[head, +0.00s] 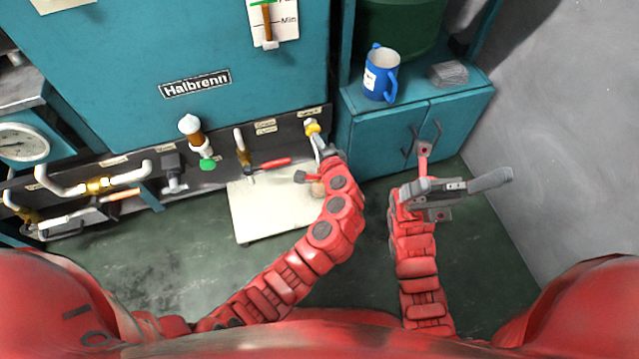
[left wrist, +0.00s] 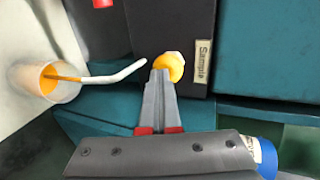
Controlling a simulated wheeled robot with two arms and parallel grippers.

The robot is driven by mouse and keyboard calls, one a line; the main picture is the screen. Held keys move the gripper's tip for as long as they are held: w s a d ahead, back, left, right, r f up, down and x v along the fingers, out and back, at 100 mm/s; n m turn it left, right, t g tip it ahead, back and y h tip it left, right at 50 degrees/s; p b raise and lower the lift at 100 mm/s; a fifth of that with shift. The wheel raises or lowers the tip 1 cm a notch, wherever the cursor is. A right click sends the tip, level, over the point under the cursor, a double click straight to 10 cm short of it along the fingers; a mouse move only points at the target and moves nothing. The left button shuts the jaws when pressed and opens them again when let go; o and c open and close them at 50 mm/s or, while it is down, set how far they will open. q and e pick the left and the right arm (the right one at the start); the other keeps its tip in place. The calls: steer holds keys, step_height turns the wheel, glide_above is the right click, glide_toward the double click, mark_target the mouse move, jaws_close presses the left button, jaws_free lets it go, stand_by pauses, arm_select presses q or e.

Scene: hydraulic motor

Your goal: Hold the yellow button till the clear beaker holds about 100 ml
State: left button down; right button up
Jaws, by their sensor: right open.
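The yellow button (head: 312,127) sits on the dark panel of the machine, beside a "Sample" label in the left wrist view. My left gripper (head: 318,141) is shut and empty; its fingertips touch the yellow button (left wrist: 174,66) in the left wrist view. The clear beaker (left wrist: 62,91) stands under a bent white spout (left wrist: 115,76). An orange stream runs from the spout into it, and orange liquid shows inside. I cannot read its level or any marks. In the head view the beaker (head: 317,189) is partly hidden by my left arm. My right gripper (head: 455,186) is open and empty.
The beaker stands over a pale plate (head: 260,215) near the floor. A red-handled valve (head: 272,163) and other pipes line the panel to the left. A blue jug (head: 376,82) stands on the teal cabinet (head: 380,140) at right. The grey wall bounds the right side.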

arm_select(q)
steer(key=shift+s, duration=0.1)
stand_by(0.3)
steer(key=s, duration=0.1)
steer(key=s+d, duration=0.1)
steer(key=s, duration=0.1)
steer(key=s+d, duration=0.1)
steer(key=s, duration=0.1)
steer(key=shift+s, duration=0.25)
stand_by(0.4)
